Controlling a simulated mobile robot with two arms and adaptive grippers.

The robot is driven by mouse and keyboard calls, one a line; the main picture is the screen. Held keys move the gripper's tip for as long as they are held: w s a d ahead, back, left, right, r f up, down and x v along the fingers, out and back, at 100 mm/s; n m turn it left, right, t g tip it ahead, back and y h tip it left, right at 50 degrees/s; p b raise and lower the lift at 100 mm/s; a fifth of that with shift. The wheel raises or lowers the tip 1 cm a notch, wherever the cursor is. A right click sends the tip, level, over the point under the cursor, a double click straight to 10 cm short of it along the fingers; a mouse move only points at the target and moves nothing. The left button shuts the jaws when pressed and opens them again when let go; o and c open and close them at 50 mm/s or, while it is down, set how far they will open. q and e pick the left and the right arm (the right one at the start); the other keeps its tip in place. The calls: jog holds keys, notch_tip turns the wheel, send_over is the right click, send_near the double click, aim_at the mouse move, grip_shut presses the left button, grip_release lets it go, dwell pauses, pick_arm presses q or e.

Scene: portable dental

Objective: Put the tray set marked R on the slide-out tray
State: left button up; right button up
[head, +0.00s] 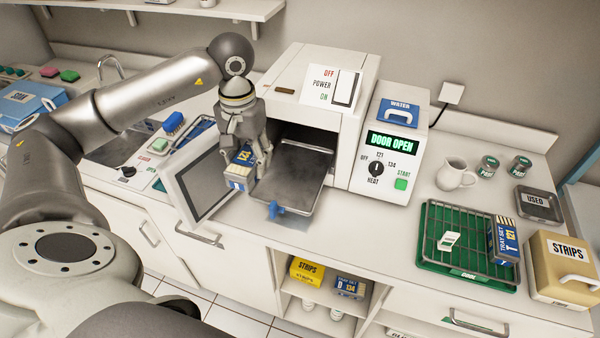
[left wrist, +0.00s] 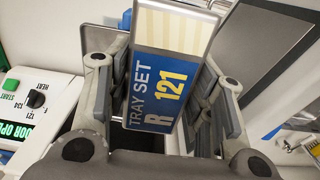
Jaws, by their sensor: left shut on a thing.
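The blue and cream tray set marked R 121 (left wrist: 157,85) is between the fingers of my left gripper (left wrist: 165,110), which is shut on it. In the head view the left gripper (head: 248,158) holds the tray set (head: 240,170) at the left side of the slide-out tray (head: 292,182), in front of the sterilizer opening. Whether it touches the tray cannot be told. The grey slide-out tray sticks out of the sterilizer (head: 316,85) and looks empty, with a blue handle (head: 275,210) at its front. My right gripper is not in view.
The open sterilizer door (head: 197,187) stands left of the tray. The control panel (head: 389,160) reads DOOR OPEN. A green rack (head: 440,262) on the right holds a tray set marked T 121 (head: 503,240). A shelf below holds a tray set marked D 134 (head: 350,287).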

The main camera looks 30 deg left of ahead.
pick_arm(q)
jog(key=w+d+f, duration=0.2)
jog(key=w+d, duration=0.1)
jog(key=w, duration=0.1)
jog(key=b, duration=0.1)
send_over(302, 188)
jog(key=s, duration=0.1)
jog(key=f, duration=0.6)
jog(key=shift+a, duration=0.35)
jog(key=shift+w+d+f+b, duration=0.25)
jog(key=shift+w+f+b, duration=0.2)
jog(key=shift+f+b, duration=0.15)
notch_tip(302, 188, down, 3)
jog(key=shift+f+b, duration=0.1)
jog(key=shift+b, duration=0.25)
jog(key=shift+w, duration=0.1)
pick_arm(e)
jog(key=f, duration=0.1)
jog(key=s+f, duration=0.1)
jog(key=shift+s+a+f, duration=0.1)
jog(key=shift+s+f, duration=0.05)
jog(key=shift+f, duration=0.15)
pick_arm(q)
jog(key=shift+f, duration=0.15)
jog(key=o, duration=1.2)
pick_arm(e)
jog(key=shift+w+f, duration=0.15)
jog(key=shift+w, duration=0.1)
